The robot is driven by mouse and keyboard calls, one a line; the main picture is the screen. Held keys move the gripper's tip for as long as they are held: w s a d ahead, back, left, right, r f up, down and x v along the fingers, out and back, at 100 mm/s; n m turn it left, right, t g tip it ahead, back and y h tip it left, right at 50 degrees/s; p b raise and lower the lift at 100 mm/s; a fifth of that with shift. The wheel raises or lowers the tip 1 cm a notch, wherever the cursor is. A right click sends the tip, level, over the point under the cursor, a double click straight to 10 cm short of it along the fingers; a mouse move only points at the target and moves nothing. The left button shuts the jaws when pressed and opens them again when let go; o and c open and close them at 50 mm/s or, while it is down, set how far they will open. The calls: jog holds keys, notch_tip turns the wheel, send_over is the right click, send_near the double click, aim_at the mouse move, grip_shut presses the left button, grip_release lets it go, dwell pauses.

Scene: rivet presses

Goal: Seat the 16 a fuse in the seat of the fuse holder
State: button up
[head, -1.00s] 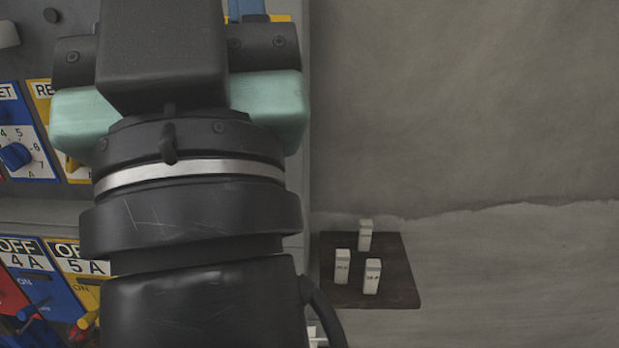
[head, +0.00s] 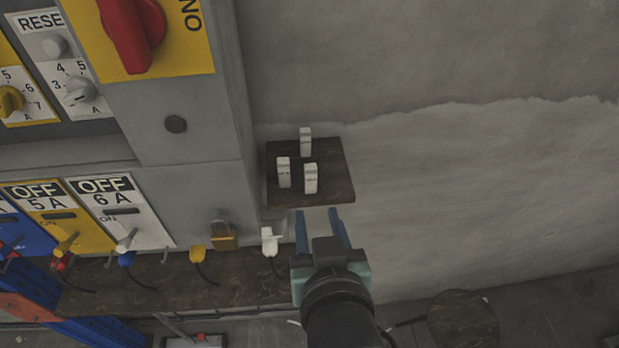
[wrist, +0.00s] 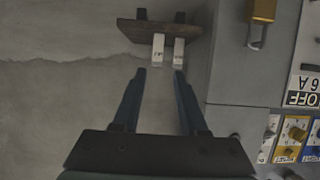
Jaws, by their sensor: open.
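Three small white fuse-like blocks stand on a dark shelf (head: 330,194): a rear block (head: 305,141), a left block (head: 284,172) and a right block (head: 311,179). Their labels are too small to tell which is the 16 A fuse. In the wrist view, two white blocks (wrist: 158,47) (wrist: 179,51) show at the shelf (wrist: 140,32). My gripper (head: 318,211) is open and empty, in front of the shelf. In the wrist view my gripper (wrist: 159,73) points at the blocks, short of them. I cannot make out the fuse holder.
A grey cabinet (head: 195,180) with switches stands left of the shelf. A brass padlock (head: 223,237) hangs on it. Coloured plugs, including a white one (head: 269,241), are along a lower ledge (head: 160,283). The wall right of the shelf is bare. A round stool (head: 462,318) stands lower right.

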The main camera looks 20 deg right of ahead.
aim_at(311, 179)
jog(key=x, duration=0.7)
jog(key=shift+w+d+r, duration=0.2)
jog(key=shift+w+d, duration=0.05)
jog(key=shift+w, duration=0.05)
jog(key=p+x, duration=0.2)
jog(key=x, duration=0.1)
jog(key=shift+d+r, duration=0.1)
jog(key=shift+w+d+f, duration=0.15)
jog(key=shift+w+f, duration=0.2)
jog(key=shift+w, duration=0.3)
grip_shut()
